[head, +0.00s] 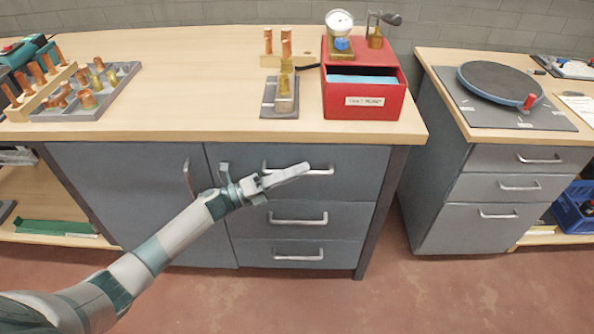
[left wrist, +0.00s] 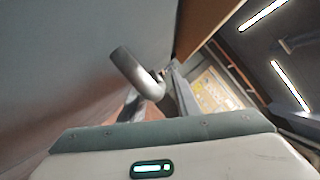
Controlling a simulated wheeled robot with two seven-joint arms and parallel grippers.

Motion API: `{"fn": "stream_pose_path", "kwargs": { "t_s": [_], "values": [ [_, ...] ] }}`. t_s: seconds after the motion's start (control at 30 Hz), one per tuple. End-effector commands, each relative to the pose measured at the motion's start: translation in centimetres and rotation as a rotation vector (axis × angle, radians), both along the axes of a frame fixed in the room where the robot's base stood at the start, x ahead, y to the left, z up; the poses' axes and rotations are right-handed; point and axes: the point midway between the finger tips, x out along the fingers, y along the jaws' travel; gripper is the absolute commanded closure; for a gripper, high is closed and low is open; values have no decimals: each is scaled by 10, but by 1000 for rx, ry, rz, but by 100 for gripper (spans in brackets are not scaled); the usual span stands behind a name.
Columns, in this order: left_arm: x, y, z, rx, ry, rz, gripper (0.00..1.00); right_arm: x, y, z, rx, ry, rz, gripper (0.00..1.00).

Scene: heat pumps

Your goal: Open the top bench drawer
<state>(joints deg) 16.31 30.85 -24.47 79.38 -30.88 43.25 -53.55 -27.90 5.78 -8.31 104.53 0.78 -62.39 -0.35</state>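The top bench drawer (head: 352,160) is the uppermost grey front in the right part of the middle bench. It looks closed, flush with the fronts below. Its bar handle (head: 325,171) shows partly behind my left gripper (head: 305,170), which reaches in from the left along the handle. In the left wrist view a curved metal handle (left wrist: 135,73) stands close in front of the gripper, between or just beside its fingers. Whether the fingers grip the handle is unclear. My right gripper is in neither view.
Two more drawers (head: 345,224) lie below, and a cupboard door (head: 130,190) is to the left. On the worktop stand a red box (head: 390,100), a small fixture (head: 280,108) and a tray of copper fittings (head: 125,72). The floor (head: 440,290) in front is clear.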

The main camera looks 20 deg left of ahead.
Motion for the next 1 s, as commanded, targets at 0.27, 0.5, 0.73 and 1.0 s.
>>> {"fn": "stream_pose_path", "kwargs": {
  "t_s": [0.27, 0.5, 0.73, 1.0],
  "values": [
    [0, 0, 0, 0, 0, 0, 73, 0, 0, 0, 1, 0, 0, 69],
    [0, 0, 0, 0, 0, 0, 100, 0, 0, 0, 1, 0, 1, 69],
    [-4, -1, 0, 0, 1, 0, 100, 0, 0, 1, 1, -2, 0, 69],
    [-27, -8, 0, -1, 2, -1, 100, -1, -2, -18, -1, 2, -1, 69]
  ]
}}
